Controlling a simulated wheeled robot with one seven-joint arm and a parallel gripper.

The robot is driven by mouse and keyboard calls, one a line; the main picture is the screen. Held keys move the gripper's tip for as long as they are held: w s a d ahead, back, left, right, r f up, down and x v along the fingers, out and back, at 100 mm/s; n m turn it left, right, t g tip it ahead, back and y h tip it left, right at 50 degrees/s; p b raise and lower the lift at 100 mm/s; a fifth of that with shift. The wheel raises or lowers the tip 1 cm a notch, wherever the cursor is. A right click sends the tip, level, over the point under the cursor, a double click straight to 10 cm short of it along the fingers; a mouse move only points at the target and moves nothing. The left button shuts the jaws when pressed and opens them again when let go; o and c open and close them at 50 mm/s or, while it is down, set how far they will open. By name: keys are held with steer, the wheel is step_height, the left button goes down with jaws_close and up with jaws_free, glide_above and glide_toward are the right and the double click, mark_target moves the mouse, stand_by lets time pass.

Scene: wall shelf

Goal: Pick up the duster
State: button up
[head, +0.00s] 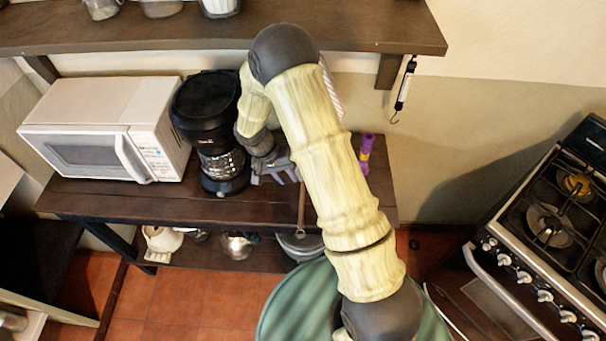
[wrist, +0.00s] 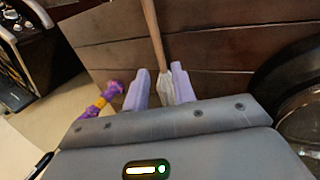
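A wooden-handled tool, which looks like the duster (head: 301,212), lies on the brown shelf, its handle reaching past the front edge. In the wrist view the handle (wrist: 153,35) runs to a whitish part between my fingers. My gripper (head: 286,177) is low over the shelf, right of the coffee maker. In the wrist view my gripper's (wrist: 160,70) two lavender fingers stand apart, with a gap left of the whitish part. I cannot tell whether the right finger touches it. My arm hides part of the shelf in the head view.
A black coffee maker (head: 208,125) stands close left of my gripper, with a white microwave (head: 100,128) beyond. A purple and yellow item (head: 366,152) stands at the right. An upper shelf (head: 200,36) hangs above. A stove (head: 550,225) is at far right.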

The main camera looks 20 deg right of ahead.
steer(key=p, duration=0.1)
glide_above(301, 193)
steer(key=a, duration=0.3)
steer(key=shift+w+d+f, duration=0.1)
steer(key=shift+d+f, duration=0.05)
steer(key=shift+f, duration=0.95)
steer(key=shift+w+d+f, duration=0.1)
steer(key=shift+f, duration=0.95)
steer(key=shift+s+d+f+p, duration=0.1)
steer(key=shift+d+f+p, duration=0.25)
steer(key=shift+f+p, duration=0.35)
steer(key=shift+p+x, duration=1)
steer(key=shift+x, duration=0.8)
steer(key=shift+d, duration=0.1)
jaws_close()
